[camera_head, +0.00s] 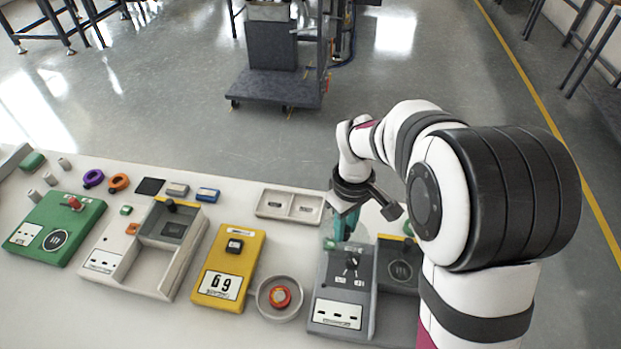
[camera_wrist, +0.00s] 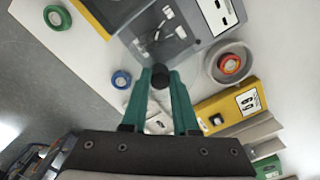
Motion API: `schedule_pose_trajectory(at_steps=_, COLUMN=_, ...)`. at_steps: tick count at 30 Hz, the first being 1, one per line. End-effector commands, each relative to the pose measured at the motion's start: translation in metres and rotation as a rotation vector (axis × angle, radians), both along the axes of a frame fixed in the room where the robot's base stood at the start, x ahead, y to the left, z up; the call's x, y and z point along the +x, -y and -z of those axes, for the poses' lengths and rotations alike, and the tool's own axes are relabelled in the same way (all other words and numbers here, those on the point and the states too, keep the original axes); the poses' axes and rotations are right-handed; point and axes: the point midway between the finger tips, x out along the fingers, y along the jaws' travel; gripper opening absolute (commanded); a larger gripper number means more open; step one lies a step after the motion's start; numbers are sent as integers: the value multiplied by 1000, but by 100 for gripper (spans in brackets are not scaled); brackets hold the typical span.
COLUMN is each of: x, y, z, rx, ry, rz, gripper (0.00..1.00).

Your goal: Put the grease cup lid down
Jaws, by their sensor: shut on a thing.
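My gripper (camera_head: 345,228) is above the back edge of the grey station (camera_head: 330,285), with its teal fingers pointing down. In the wrist view, its fingertips (camera_wrist: 160,76) are closed on a dark round knob, which I take to be the handle of the grease cup lid (camera_wrist: 160,79). A faint clear disc seems to spread around this knob, but its edge is hard to make out. The grey station also shows in the wrist view (camera_wrist: 185,45), just past the fingertips. I cannot tell whether the lid touches anything below.
A round dish (camera_head: 262,303) holds a red and orange piece. A yellow box (camera_head: 240,255) reading 69 stands left of it. A two-pocket tray (camera_head: 262,208) lies behind. In the wrist view, a blue ring (camera_wrist: 114,80) and green ring (camera_wrist: 48,20) lie on the table.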

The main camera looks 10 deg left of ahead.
Motion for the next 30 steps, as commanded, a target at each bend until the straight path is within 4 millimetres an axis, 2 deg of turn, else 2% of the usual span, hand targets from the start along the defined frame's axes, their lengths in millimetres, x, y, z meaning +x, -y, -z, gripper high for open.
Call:
schedule_pose_trajectory(at_steps=2, x=11, y=-4, z=8, rx=-1, ry=-2, rz=56, gripper=0)
schedule_pose_trajectory(at_steps=4, x=14, y=-18, z=18, rx=-2, ry=-3, rz=72, gripper=0)
schedule_pose_trajectory(at_steps=10, x=14, y=-81, z=56, rx=-1, ry=-2, rz=69, gripper=0)
schedule_pose_trajectory(at_steps=12, x=14, y=-98, z=66, rx=-1, ry=-1, rz=70, gripper=0)
schedule_pose_trajectory(at_steps=15, x=15, y=-112, z=74, rx=0, ry=0, rz=72, gripper=0)
schedule_pose_trajectory(at_steps=22, x=15, y=-115, z=112, rx=-1, ry=-2, rz=74, gripper=0)
schedule_pose_trajectory(at_steps=30, x=15, y=-115, z=116, rx=1, ry=-1, rz=74, gripper=0)
